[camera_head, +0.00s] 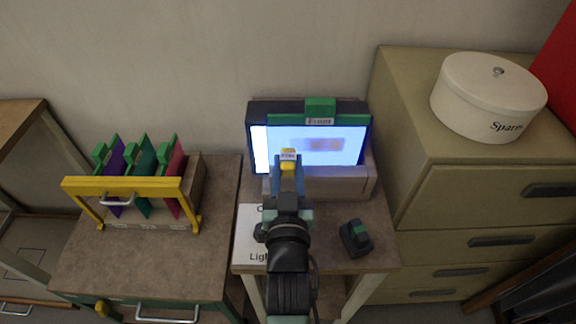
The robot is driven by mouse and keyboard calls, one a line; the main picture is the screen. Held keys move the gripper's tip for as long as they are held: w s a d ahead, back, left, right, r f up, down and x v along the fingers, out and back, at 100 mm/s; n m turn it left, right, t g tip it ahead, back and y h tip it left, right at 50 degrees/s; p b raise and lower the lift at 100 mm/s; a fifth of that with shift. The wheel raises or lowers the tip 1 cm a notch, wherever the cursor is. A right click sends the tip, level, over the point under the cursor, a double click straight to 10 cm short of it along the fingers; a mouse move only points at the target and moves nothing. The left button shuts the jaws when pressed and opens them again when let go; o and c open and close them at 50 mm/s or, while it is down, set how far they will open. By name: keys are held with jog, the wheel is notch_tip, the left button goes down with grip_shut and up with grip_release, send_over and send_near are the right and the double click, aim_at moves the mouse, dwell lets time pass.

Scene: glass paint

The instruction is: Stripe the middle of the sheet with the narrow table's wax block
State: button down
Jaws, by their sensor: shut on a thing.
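The sheet (345,158) is a bright, backlit pane standing in a dark frame. A green clip labelled "Front" (320,110) sits on its top edge. A faint blurred orange and purple patch lies across the middle of the sheet. My gripper (288,172) is shut on a small yellow wax block (289,155) with a pale label, its blue fingers on either side. The block overlaps the lower left of the lit sheet in the picture; I cannot tell whether it touches. My arm hides part of the narrow table (325,225) below.
A small dark block with green parts (355,238) and a partly hidden white card (248,238) lie on the narrow table. Left, a rack with a yellow bar (125,187) holds coloured panes. Right, a drawer cabinet (430,190) carries a round "Spares" tin (480,100).

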jog(key=shift+w+b, duration=0.3)
jog(key=shift+w, duration=0.65)
jog(key=shift+d, duration=0.95)
jog(key=shift+d+f+b, duration=0.2)
jog(key=shift+d+b, duration=0.1)
jog(key=shift+b, duration=0.1)
jog(key=shift+s+d+b, duration=0.1)
jog(key=shift+d+b, duration=0.5)
jog(key=shift+b, duration=0.45)
jog(key=shift+d+r, duration=0.15)
